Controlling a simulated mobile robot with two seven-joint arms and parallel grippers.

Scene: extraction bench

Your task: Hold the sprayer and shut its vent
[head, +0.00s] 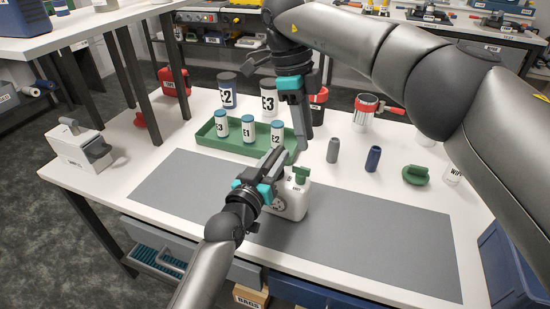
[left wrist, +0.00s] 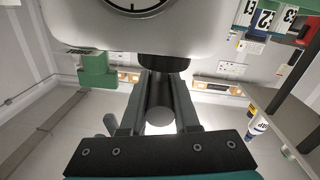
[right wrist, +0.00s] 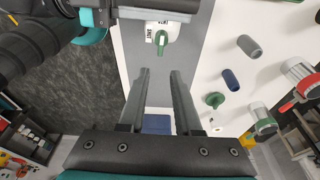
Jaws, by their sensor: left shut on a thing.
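The sprayer (head: 292,203) is a white tank standing on the grey mat, with a round dial on its front. Its green vent (head: 301,173) is on top at the right; it shows as a green lever in the right wrist view (right wrist: 161,39) and a green block in the left wrist view (left wrist: 97,70). My left gripper (head: 276,160) is shut on the sprayer's dark grip (left wrist: 160,100), which lies between its fingers. My right gripper (head: 302,143) hangs above and behind the sprayer, apart from it. Its fingers (right wrist: 160,75) are open and empty.
A green tray (head: 204,143) with several labelled bottles stands behind the sprayer. A grey cylinder (head: 333,150), a blue cylinder (head: 373,158) and a green-topped piece (head: 415,175) stand to the right. The grey mat (head: 390,245) is clear at right.

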